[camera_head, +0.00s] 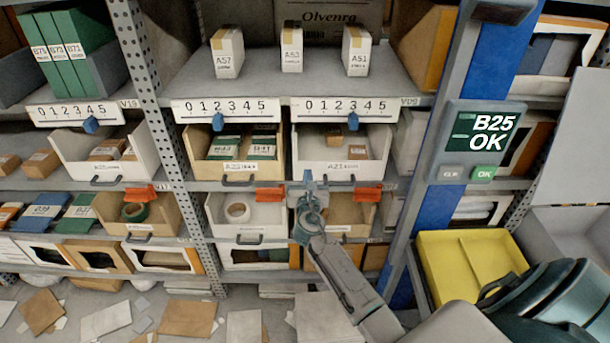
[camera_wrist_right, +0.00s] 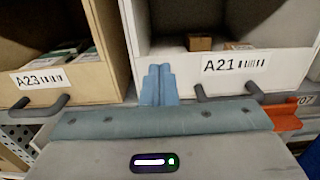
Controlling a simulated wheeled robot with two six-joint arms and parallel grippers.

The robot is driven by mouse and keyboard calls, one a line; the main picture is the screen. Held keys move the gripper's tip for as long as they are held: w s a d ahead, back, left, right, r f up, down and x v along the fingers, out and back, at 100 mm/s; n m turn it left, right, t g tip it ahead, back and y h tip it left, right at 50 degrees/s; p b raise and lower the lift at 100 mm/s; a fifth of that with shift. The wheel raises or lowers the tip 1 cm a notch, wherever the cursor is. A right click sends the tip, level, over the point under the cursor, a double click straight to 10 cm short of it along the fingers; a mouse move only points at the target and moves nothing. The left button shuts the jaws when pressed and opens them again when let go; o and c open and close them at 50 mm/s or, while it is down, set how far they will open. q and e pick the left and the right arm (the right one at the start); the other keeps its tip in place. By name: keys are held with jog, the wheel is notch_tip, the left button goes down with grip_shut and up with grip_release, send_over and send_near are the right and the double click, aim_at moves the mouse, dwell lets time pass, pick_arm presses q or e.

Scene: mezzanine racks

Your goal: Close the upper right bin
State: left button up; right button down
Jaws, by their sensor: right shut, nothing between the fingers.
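The upper right bin is the white bin A21 (camera_head: 360,168), on the upper bin shelf just left of the blue post. In the wrist view its white front (camera_wrist_right: 287,62) and the left end of its dark handle (camera_wrist_right: 200,91) show. The inside is visible from above, with small boxes in it. How far it stands out from the shelf is hard to tell. My right gripper (camera_head: 308,184) is shut and empty, low at the bin's left front corner. In the wrist view its fingertips (camera_wrist_right: 158,80) are left of the handle; contact is unclear. My left gripper is out of view.
Beige bin A23 (camera_head: 205,167) stands directly left of A21. Orange tabs (camera_head: 368,194) sit on the shelf edge below. A display (camera_head: 478,142) is on the blue post, and a yellow tray (camera_head: 440,257) stands right.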

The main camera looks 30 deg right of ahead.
jog(key=b+v, duration=0.1)
jog(key=v, duration=0.7)
jog(key=s+a+f+m+g+y, duration=0.15)
jog(key=s+f+m, duration=0.3)
jog(key=f, duration=0.85)
jog(key=s+f+m+g+y, duration=0.3)
jog(key=s+f+m, duration=0.15)
jog(key=f, duration=0.85)
jog(key=s+a+f+m+g+y, duration=0.1)
jog(key=s+f+m+g+y, duration=0.15)
jog(key=s+f, duration=0.65)
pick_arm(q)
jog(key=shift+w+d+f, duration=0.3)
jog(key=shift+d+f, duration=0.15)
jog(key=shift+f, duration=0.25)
pick_arm(e)
jog(key=s+f+m+g, duration=0.2)
jog(key=s+f+m, duration=0.4)
jog(key=s, duration=0.5)
jog(key=s+f+m+g+y, duration=0.1)
jog(key=s+f+m+g, duration=0.2)
jog(key=s+f+m, duration=0.3)
jog(key=s+a+f+m+g, duration=0.1)
jog(key=s+f+m+g, duration=0.1)
jog(key=s+f+m, duration=0.4)
jog(key=s+f, duration=0.5)
jog(key=s, duration=0.5)
jog(key=shift+s+y, duration=0.3)
jog(key=shift+s, duration=0.1)
jog(key=shift+a+f, duration=0.1)
